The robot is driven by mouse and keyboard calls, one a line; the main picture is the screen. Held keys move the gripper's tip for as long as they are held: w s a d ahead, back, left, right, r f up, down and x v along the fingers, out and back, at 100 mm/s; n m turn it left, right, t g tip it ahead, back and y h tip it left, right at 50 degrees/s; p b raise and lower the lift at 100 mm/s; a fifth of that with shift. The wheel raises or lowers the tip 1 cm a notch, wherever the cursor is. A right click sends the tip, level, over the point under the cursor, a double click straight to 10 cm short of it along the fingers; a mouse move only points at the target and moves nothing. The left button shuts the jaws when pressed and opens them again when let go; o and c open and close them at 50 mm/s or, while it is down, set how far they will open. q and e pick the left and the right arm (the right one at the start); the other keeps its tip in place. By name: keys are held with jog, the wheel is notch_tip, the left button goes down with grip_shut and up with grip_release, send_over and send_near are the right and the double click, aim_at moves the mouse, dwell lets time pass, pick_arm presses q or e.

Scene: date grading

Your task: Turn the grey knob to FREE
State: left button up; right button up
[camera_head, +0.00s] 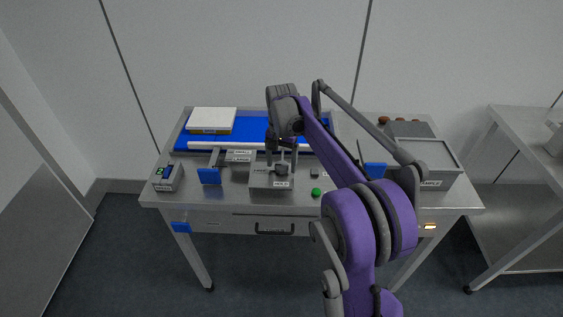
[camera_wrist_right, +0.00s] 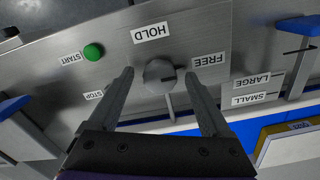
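The grey knob (camera_wrist_right: 158,75) sits on a metal panel in the right wrist view, where the labels are upside down. The HOLD label (camera_wrist_right: 152,33) is above it and the FREE label (camera_wrist_right: 209,60) to its right. A short dark mark on the knob appears to point right, toward the FREE side. My right gripper (camera_wrist_right: 160,88) is open, with one finger on each side of the knob and visible gaps. In the head view, my right gripper (camera_head: 281,158) is above the small metal box (camera_head: 262,181) that carries the knob. My left gripper is not in view.
A green START button (camera_wrist_right: 93,52) is near the knob; a STOP label (camera_wrist_right: 94,95) is partly behind a finger. A blue belt (camera_head: 253,127) with a white-topped box (camera_head: 212,120) lies behind. A grey bin (camera_head: 437,184) stands at right.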

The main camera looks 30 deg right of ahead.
aim_at(281, 167)
notch_tip(281, 167, up, 11)
jog(key=shift+p, duration=0.45)
jog(key=shift+a+f, duration=0.1)
dwell(0.5)
jog(key=s+a+f+n+t, duration=0.3)
jog(key=s+a+n, duration=0.2)
jog(key=s+a, duration=0.55)
jog(key=s+a+f+n+t, duration=0.1)
jog(key=s+a+f+n, duration=0.1)
jog(key=s+f, duration=0.3)
jog(key=s+a+f+n+t, duration=0.1)
jog(key=s+a+f+n, duration=0.1)
jog(key=s+f, duration=0.4)
jog(key=s+n, duration=0.1)
jog(key=s, duration=0.4)
jog(key=shift+s+f+t, duration=0.15)
jog(key=shift+s+t, duration=0.1)
jog(key=shift+t, duration=0.15)
